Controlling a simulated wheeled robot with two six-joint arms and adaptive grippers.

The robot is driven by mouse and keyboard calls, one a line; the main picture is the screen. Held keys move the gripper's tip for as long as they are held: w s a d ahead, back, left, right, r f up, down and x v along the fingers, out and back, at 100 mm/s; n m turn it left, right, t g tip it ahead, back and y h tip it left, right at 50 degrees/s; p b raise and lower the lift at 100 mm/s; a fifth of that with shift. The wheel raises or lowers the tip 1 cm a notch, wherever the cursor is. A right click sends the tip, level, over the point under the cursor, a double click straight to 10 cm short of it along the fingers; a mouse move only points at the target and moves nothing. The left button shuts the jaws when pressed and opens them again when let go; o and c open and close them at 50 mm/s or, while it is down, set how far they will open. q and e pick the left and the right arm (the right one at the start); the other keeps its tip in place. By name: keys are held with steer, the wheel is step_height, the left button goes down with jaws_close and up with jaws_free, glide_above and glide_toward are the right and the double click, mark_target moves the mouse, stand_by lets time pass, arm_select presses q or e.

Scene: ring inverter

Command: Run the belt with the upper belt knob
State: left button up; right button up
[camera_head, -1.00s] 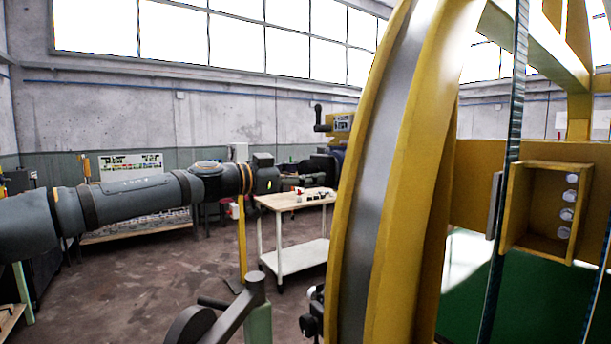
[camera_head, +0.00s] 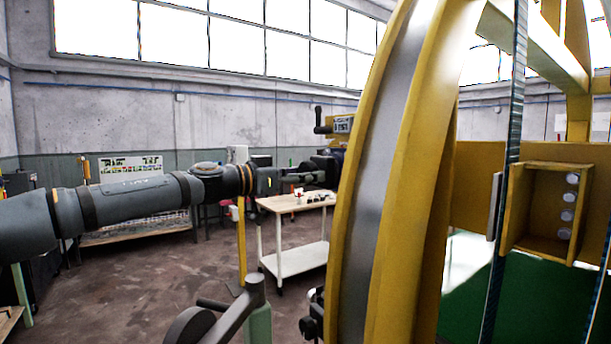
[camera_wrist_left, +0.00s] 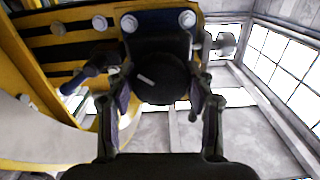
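A round black knob (camera_wrist_left: 163,80) shows in the left wrist view, in front of a dark blue block with pale bolts. I take it to be the upper belt knob. My left gripper (camera_wrist_left: 160,95) has its two fingers spread, one on each side of the knob; I cannot tell whether they touch it. In the head view, my left gripper (camera_head: 318,172) is small and dark beside the tall yellow ring (camera_head: 400,200), below a yellow box (camera_head: 342,125) with a black crank handle (camera_head: 321,120). The knob is hard to pick out there. My right gripper is not in view.
A grey crank (camera_head: 250,292) rises in the foreground. A yellow open box (camera_head: 540,240) is on the ring's right side. Open floor lies at left.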

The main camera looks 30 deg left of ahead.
arm_select(q)
steer(key=o, duration=0.5)
step_height(320, 180, up, 10)
steer(key=shift+f, duration=0.1)
stand_by(0.4)
